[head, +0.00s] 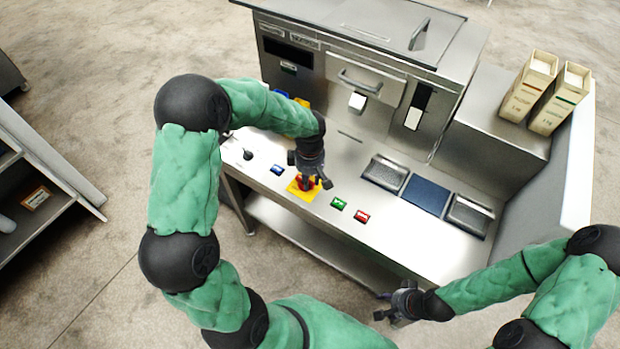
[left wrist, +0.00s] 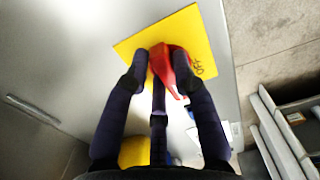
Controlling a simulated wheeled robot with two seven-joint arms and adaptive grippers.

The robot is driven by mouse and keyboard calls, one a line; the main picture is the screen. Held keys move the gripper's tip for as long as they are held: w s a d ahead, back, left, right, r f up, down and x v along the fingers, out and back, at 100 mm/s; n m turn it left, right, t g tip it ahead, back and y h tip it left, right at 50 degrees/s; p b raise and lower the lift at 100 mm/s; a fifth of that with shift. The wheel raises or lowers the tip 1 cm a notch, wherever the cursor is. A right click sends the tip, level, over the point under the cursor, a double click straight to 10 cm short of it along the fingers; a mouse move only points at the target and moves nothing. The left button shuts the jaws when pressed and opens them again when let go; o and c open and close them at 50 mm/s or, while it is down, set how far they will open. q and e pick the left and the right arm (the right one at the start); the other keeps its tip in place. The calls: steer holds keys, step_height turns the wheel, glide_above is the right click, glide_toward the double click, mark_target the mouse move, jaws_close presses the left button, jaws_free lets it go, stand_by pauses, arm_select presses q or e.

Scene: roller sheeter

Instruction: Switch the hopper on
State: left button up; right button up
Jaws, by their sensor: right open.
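A red rotary switch handle (left wrist: 176,79) sits on a square yellow plate (left wrist: 135,44) with dark lettering that looks like OFF. In the head view the yellow plate (head: 293,189) lies on the front of the steel counter. My left gripper (head: 309,180) is down at the red handle, its fingertips (left wrist: 160,72) on either side of it in the left wrist view. Whether the fingers press on the handle is not clear. The fingers hide part of the handle. My right gripper (head: 394,302) is open and empty, off the counter's front edge at lower right.
On the counter are a blue button (head: 278,170), a green button (head: 338,203), a red button (head: 362,216) and a black knob (head: 247,154). Shallow trays (head: 385,172) lie to the right. The steel machine (head: 345,60) stands behind. Two cartons (head: 529,87) stand at right.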

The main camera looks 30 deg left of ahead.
arm_select(q)
jaws_close()
steer(key=m, duration=0.3)
steer(key=shift+s+m+p, duration=0.25)
steer(key=shift+m+p, duration=0.15)
steer(key=m, duration=0.1)
steer(key=m+p, duration=0.1)
steer(key=m, duration=0.3)
steer(key=shift+s+a, duration=0.1)
steer(key=shift+s, duration=0.25)
steer(key=m+p, duration=0.1)
steer(key=m, duration=0.4)
steer(key=shift+s+a+p, duration=0.2)
steer(key=shift+p, duration=0.2)
steer(key=shift+s+a+m+p, duration=0.15)
steer(key=shift+m+p, duration=0.25)
steer(key=shift+m, duration=0.65)
steer(key=shift+w+a+m+p, duration=0.1)
steer(key=shift+m+p, duration=0.3)
steer(key=shift+m, duration=0.65)
